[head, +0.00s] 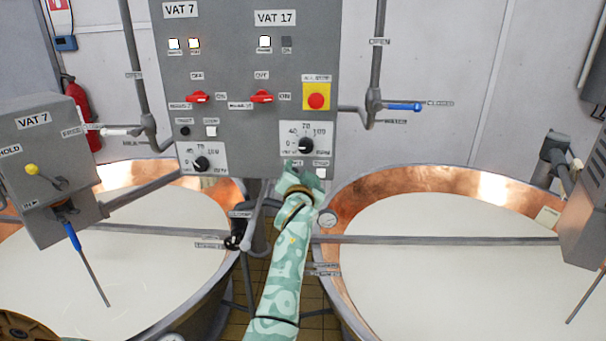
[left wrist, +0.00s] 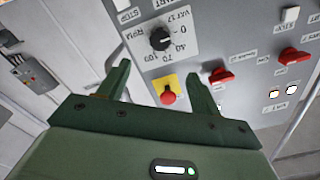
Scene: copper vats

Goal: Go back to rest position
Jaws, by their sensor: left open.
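My left gripper (head: 303,168) is at the end of the green patterned arm, just below the VAT 17 dial on the grey control panel (head: 232,130). In the left wrist view its two green fingers (left wrist: 158,72) stand apart with nothing between them. Beyond them that view shows the black dial knob (left wrist: 160,38) and the red stop button (left wrist: 168,97) on its yellow plate. I cannot tell whether a fingertip touches the panel. My right gripper shows in neither view.
Two copper vats of white liquid stand either side of my arm, the left vat (head: 243,190) and the right vat (head: 345,195). Grey bars cross both. A VAT 7 box (head: 30,140) with a blue-handled lever is at left. A blue-handled pipe valve (head: 404,107) is right of the panel.

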